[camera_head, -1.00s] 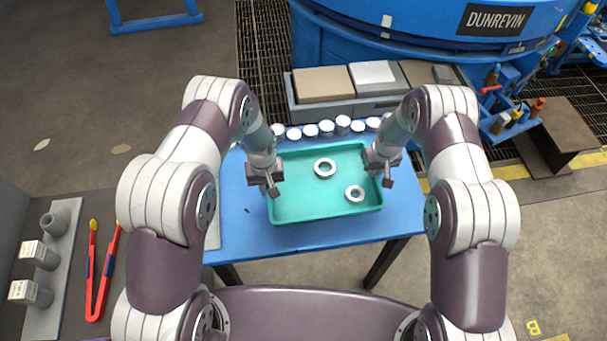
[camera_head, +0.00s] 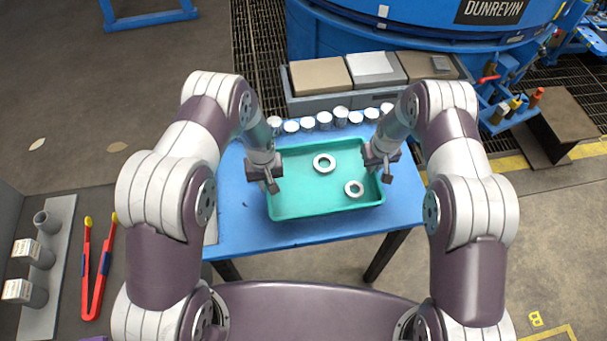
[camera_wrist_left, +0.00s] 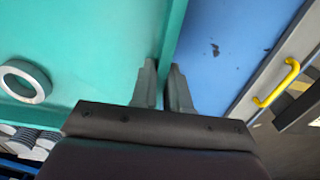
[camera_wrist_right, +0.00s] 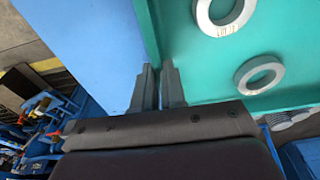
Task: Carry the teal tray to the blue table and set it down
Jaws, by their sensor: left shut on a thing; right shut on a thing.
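The teal tray (camera_head: 310,202) is over the blue table (camera_head: 240,228) and holds two grey rings, one (camera_head: 324,163) towards the back and one (camera_head: 354,188) at the right. My left gripper (camera_head: 272,188) is shut on the tray's left wall, and its fingers (camera_wrist_left: 164,85) straddle the rim in the left wrist view. My right gripper (camera_head: 387,178) is shut on the right wall, its fingers (camera_wrist_right: 157,85) on either side of the rim. The tray looks level. I cannot tell whether its underside touches the table.
Several white-topped cylinders (camera_head: 324,120) line the table's back edge. Behind them is a grey bench with blocks (camera_head: 320,76) and a large blue furnace (camera_head: 400,35). Bare blue tabletop shows in front of the tray.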

